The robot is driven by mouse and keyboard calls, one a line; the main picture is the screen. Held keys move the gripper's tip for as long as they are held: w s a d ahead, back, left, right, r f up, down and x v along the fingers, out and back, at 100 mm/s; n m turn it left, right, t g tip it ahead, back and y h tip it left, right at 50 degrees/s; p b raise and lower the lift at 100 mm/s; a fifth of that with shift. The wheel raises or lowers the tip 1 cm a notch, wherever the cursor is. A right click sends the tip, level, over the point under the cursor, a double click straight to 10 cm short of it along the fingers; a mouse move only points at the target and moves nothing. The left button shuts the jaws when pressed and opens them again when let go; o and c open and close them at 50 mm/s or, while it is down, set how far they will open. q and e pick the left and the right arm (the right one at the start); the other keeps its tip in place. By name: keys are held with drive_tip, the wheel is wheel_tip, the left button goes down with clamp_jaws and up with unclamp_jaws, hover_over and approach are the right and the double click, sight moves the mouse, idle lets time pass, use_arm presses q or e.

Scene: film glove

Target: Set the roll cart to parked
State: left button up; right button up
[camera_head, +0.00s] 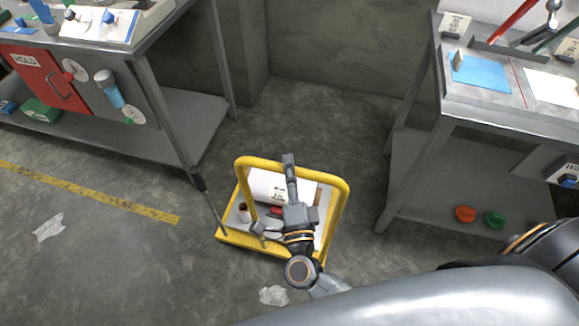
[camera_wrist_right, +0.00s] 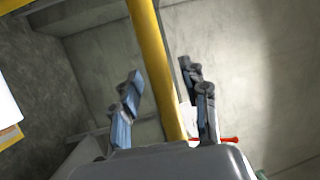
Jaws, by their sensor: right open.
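The roll cart (camera_head: 232,236) stands on the floor in the middle of the head view, a low yellow-edged platform with a tall yellow handle (camera_head: 243,167). A white roll and small items lie on its deck. My right gripper (camera_head: 289,162) is above the cart, overlapping the handle's top bar. In the right wrist view the gripper (camera_wrist_right: 165,80) is open, and the yellow handle bar (camera_wrist_right: 150,45) runs between its two fingers as seen; I cannot tell whether they touch. My arm hides part of the deck. My left gripper is not in view.
A workbench with a red panel (camera_head: 45,75) stands at left, its leg close to the cart. Another bench (camera_head: 480,115) stands at right, with red and green items on its lower shelf. A yellow floor line (camera_head: 90,193) lies left. Floor behind the cart is clear up to the wall.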

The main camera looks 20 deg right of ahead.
drive_tip(key=shift+w, duration=0.1)
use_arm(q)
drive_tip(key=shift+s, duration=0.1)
use_arm(e)
clamp_jaws()
drive_tip(key=shift+w+d, duration=0.1)
